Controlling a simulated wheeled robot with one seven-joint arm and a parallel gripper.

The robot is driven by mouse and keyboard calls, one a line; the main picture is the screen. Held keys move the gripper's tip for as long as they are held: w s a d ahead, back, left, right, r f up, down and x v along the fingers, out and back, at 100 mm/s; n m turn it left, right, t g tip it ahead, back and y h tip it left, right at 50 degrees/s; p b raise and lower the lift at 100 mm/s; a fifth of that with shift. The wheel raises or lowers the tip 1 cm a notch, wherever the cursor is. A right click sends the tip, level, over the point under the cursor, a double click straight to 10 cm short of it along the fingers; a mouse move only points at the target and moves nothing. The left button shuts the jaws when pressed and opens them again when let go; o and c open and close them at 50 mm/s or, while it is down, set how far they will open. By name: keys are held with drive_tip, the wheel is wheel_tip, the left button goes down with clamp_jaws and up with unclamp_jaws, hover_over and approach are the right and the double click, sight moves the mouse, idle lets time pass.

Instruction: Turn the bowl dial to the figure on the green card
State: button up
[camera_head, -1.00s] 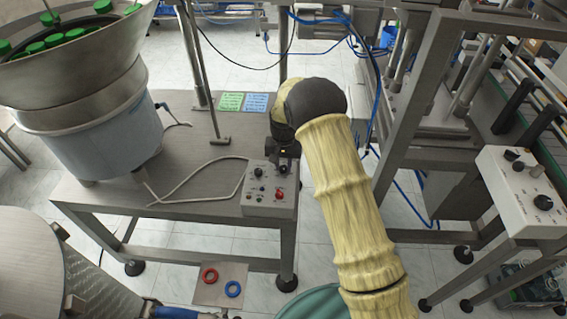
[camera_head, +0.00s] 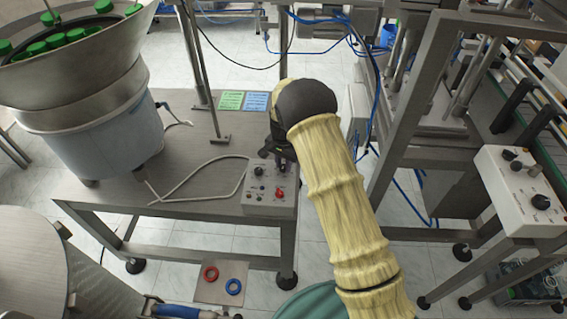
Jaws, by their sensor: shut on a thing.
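The grey-white control box (camera_head: 268,200) sits at the table's right front corner, with black knobs and a red knob (camera_head: 280,193) on its face. My gripper (camera_head: 282,164) points down at the box's upper right part and is shut on the bowl dial there. The jaws and my wrist cover this dial, so its pointer and figures cannot be read. The green card (camera_head: 231,101) lies flat on the table behind the box, left of a blue card (camera_head: 256,102). The writing on it is too small to read.
The feeder bowl (camera_head: 85,75) with green caps stands at the left; a pale cable runs across the table (camera_head: 200,185) to the box. Metal posts rise behind. A machine frame (camera_head: 412,130) and another control box (camera_head: 525,190) stand at the right.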

sight(284, 166)
drive_tip(key=shift+w+r, duration=0.1)
drive_tip(key=shift+w, duration=0.05)
drive_tip(key=o, duration=1)
wheel_tip(284, 166, up, 17)
drive_tip(key=b, duration=0.1)
drive_tip(key=shift+r, duration=0.15)
